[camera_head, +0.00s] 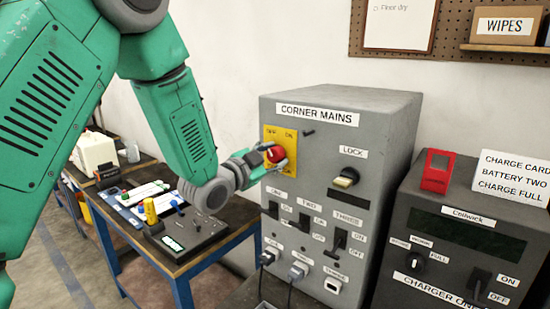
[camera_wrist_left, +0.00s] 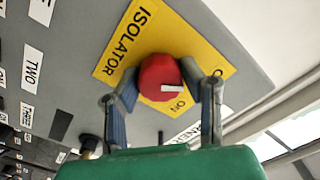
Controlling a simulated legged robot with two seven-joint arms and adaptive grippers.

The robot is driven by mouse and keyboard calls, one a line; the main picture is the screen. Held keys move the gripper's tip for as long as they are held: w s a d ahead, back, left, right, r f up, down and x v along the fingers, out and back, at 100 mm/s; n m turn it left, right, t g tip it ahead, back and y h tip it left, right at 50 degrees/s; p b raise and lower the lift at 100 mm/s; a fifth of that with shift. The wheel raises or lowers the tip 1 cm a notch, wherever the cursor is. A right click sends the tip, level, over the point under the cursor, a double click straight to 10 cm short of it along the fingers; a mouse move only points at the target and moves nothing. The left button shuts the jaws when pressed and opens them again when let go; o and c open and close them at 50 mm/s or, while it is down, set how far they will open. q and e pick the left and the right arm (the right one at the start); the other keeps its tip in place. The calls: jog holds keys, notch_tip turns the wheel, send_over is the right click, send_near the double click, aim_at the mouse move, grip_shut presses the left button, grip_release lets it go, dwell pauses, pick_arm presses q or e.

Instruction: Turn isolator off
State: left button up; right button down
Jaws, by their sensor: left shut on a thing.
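The isolator is a red round knob (camera_head: 276,154) on a yellow plate (camera_head: 270,134) at the upper left of the grey box marked CORNER MAINS (camera_head: 385,120). The plate carries OFF and ON labels. In the left wrist view the red knob (camera_wrist_left: 158,77) has a white pointer mark aimed to the right, near the ON label. My left gripper (camera_head: 268,158) is at the knob, with its fingers on either side of it; they also show in the left wrist view (camera_wrist_left: 160,92), shut on the knob. My right gripper is not in view.
Below the isolator are several black switches (camera_head: 305,222) and plugged-in leads (camera_head: 297,270). A LOCK switch (camera_head: 345,178) sits to the right. A dark charger box (camera_head: 460,240) stands at right with a red item (camera_head: 437,170) on top. A bench (camera_head: 205,250) with devices is at left.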

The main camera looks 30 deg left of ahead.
pick_arm(q)
jog(key=shift+s+f+n, duration=0.15)
jog(key=shift+f+n, duration=0.25)
jog(key=shift+n, duration=0.6)
jog(key=o, duration=1.1)
jog(key=shift+o, duration=0.2)
jog(key=shift+a, duration=0.1)
jog(key=shift+r, duration=0.15)
jog(key=shift+s, duration=0.25)
jog(key=s+a, duration=0.1)
jog(key=s, duration=1)
jog(key=shift+s, duration=0.1)
